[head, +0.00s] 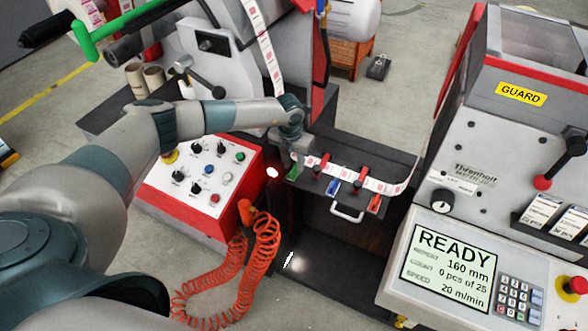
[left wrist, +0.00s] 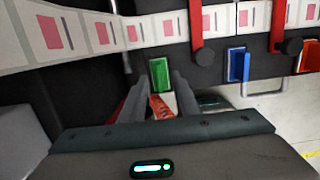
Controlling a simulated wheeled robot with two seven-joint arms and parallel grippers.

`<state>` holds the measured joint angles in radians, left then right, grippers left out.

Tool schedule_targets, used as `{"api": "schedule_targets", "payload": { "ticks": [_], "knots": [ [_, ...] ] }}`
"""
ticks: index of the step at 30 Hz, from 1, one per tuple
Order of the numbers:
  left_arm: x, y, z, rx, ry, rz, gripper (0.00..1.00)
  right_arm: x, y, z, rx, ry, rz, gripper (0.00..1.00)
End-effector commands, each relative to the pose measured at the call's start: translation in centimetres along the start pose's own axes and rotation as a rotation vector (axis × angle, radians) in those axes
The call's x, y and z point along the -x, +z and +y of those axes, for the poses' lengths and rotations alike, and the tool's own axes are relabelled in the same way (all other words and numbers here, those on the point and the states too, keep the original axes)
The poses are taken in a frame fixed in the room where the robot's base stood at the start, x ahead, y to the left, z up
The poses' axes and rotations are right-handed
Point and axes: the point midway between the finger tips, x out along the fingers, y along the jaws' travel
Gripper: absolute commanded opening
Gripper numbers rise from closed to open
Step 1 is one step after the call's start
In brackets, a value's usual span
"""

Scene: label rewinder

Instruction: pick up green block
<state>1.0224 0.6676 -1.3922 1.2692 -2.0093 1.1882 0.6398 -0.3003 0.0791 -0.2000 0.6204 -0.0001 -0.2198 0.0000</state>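The green block (head: 294,171) sits at the left end of a dark ledge, below the label strip. It also shows in the left wrist view (left wrist: 160,75), upright against the dark front face. My left gripper (head: 293,150) is just above and behind it in the head view. In the left wrist view the two fingers of the left gripper (left wrist: 161,82) are apart, with the green block between their tips. A small gap shows on each side, so the fingers look open. My right gripper is in neither view.
A blue block (head: 333,187) and an orange block (head: 374,204) sit to the right along the ledge. Red clips (head: 358,181) and the label strip (head: 345,175) lie close above. A white handle (head: 347,214) sticks out below. An orange coiled hose (head: 262,240) hangs to the left.

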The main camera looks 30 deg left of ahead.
Motion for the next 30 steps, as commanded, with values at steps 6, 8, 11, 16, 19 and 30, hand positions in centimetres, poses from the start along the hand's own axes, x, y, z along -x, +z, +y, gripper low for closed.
{"api": "schedule_targets", "payload": {
  "ticks": [6, 8, 11, 16, 19, 30],
  "knots": [
    [-1.4, -0.1, 0.0, -0.001, 0.001, 0.001, 0.29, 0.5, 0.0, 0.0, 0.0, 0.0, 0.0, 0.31],
    [-1.5, -0.1, 0.0, -0.001, 0.001, 0.001, 0.29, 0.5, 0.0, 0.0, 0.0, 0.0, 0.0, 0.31],
    [-1.5, -0.1, 0.0, -0.001, 0.001, 0.001, 0.29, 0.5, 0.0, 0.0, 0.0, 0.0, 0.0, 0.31],
    [-1.5, -0.1, 0.0, 0.0, 0.001, 0.0, 0.29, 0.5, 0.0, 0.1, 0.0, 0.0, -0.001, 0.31],
    [-1.5, -0.1, 0.1, 0.0, 0.001, 0.0, 0.29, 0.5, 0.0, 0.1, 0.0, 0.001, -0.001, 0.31],
    [-1.4, -0.1, 0.1, 0.0, 0.001, 0.0, 0.0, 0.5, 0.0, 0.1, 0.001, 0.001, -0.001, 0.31]
  ]
}}
